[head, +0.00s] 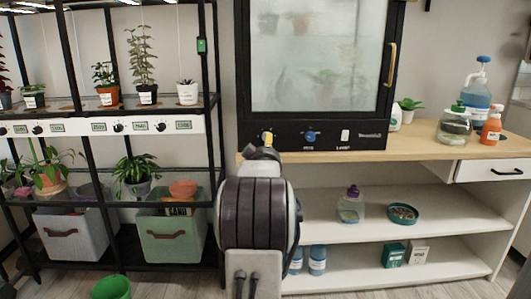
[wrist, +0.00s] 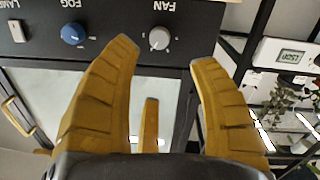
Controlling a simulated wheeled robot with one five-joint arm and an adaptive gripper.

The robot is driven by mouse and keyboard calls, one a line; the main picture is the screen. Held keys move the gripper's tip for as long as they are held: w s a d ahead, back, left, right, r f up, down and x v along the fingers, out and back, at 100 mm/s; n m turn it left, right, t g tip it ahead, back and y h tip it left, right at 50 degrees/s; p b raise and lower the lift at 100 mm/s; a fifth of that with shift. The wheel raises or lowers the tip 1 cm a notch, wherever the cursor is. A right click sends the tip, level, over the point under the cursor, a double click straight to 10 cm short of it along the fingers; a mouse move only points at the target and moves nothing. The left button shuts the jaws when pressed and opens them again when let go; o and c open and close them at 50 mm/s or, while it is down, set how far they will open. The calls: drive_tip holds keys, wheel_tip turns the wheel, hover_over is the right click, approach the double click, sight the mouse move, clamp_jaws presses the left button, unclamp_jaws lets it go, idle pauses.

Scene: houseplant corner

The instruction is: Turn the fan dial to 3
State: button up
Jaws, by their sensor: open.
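Contact with the dial does not show. In the head view, my gripper (head: 267,139) is at the left end of the panel and hides the fan dial.
The blue fog dial (head: 310,136) and white lamp switch (head: 345,135) are on the same panel (head: 380,132), right of my gripper. The glass cabinet (head: 315,60) is above it. A plant shelf (head: 210,125) stands close on the left. Bottles (head: 477,97) stand at the right.

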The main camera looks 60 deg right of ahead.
drive_tip(key=shift+s+a, duration=0.3)
drive_tip(key=shift+a, duration=0.2)
drive_tip(key=shift+r, duration=0.1)
drive_tip(key=shift+w+d+f+n+p, duration=0.1)
drive_tip(key=shift+w+d+n+p, duration=1.1)
drive_tip(key=shift+d, duration=0.7)
drive_tip(key=shift+w+d+f+n+p, duration=0.1)
drive_tip(key=shift+w+d+n+p, duration=0.8)
drive_tip(key=shift+d+p, duration=0.8)
drive_tip(key=shift+w+d+f+n+p, duration=0.1)
drive_tip(key=shift+w+d+n+p, duration=0.95)
drive_tip(key=shift+d, duration=1.05)
drive_tip(key=shift+c, duration=0.2)
